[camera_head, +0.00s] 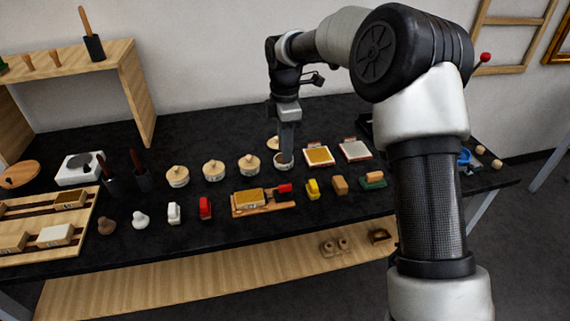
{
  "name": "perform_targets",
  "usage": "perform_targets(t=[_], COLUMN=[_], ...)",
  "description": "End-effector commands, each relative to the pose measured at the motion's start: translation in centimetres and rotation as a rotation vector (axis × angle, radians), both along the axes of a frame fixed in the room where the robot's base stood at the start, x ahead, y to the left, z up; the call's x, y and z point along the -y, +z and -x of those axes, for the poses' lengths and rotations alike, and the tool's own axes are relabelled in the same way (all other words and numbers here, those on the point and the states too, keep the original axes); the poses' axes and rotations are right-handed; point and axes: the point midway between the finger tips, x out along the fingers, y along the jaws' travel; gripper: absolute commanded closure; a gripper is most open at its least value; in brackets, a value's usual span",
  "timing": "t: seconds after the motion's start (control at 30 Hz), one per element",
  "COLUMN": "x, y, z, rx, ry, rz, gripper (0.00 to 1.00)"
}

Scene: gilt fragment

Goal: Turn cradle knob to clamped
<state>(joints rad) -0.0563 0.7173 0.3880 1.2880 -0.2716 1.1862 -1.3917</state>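The cradle (268,211) is a low wooden base at the front middle of the black table, with a gold-faced block (249,197) on its left part. A small red piece (284,188), which looks like the cradle knob, sits at its right end; its setting is too small to read. My gripper (285,153) points straight down behind the cradle, over a round pot (284,162). Whether its tips are inside the pot or only above it, I cannot tell. The fingers are too small to show whether they are open or shut.
Several lidded pots (213,170) stand left of my gripper, with two framed panels (319,156) to its right. A red block (205,208) is left of the cradle, a yellow one (313,188) right. A wooden rack (85,228) fills the left.

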Motion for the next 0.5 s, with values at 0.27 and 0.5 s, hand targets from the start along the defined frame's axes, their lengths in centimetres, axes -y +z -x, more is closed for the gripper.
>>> perform_targets(t=[0.27, 0.5], x=[0.0, 0.0], y=[3.8, 4.3], z=[0.0, 0.0], rx=[0.001, 0.0], ry=[0.0, 0.0], rz=[0.0, 0.0], gripper=[0.7, 0.7])
